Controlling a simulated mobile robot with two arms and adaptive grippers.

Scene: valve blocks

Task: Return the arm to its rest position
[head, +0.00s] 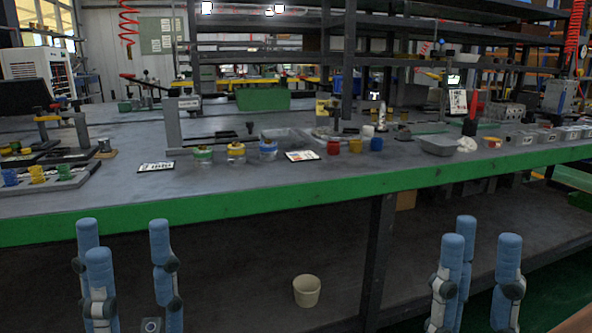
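My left gripper (125,243) is at the lower left, in front of the workbench's green edge, with blue fingers pointing up and spread apart. Nothing is between them. My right gripper (481,248) is at the lower right in a similar upright pose, also open and empty. Both are apart from the workbench (270,187) and touch nothing that I can see. The arms below the grippers are mostly cut off by the lower frame edge.
On the bench, jars with green (203,154), yellow (236,152) and blue (268,149) tops stand near the front edge. Red (333,147), yellow and blue pieces and a grey tray (438,145) are further right. A beige pot (307,290) is below the bench.

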